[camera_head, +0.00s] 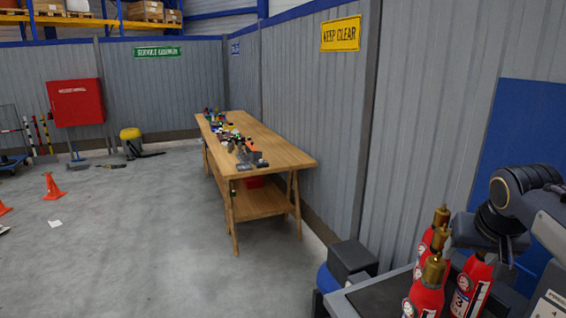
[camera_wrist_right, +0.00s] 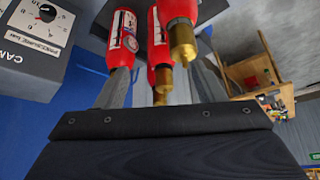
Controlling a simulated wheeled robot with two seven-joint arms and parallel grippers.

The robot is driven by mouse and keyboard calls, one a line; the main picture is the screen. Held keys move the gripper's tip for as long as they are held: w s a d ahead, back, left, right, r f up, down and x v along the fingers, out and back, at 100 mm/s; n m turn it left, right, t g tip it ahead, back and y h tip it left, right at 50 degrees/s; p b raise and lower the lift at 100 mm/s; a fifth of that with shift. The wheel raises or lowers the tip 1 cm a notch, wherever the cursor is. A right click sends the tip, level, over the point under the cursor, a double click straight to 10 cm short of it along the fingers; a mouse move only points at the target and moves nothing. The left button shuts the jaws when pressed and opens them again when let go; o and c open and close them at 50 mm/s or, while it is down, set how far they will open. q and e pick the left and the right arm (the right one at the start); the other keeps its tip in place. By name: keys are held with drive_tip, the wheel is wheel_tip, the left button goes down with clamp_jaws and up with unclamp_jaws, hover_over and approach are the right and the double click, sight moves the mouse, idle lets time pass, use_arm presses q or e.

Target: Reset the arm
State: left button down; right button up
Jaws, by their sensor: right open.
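My right arm comes in from the right in the head view, with my right gripper (camera_head: 503,252) beside a group of small red extinguishers. A front-left extinguisher (camera_head: 425,296), a right one (camera_head: 472,285) and one behind (camera_head: 424,246) stand close together; brass valves top at least two. In the right wrist view my right gripper (camera_wrist_right: 163,82) is open, its two grey fingers apart. Red bodies and brass valves show between and beyond the fingers; I cannot tell whether any finger touches them. My left gripper is not in view.
The extinguishers stand at a dark surface (camera_head: 370,297). A grey box with a dial (camera_wrist_right: 35,40) is close by in the wrist view. A wooden workbench (camera_head: 285,153) with clutter stands along the wall. Open floor (camera_head: 130,240) lies left, with orange cones (camera_head: 52,187).

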drive_tip(key=s+a+f+n+y, duration=0.3)
drive_tip(key=s+a+f+y, duration=0.3)
drive_tip(key=s+a+f, duration=1)
drive_tip(key=s+a, duration=0.3)
drive_tip(key=s, duration=0.1)
drive_tip(key=shift+a+t, duration=0.25)
drive_tip(key=shift+t, duration=0.05)
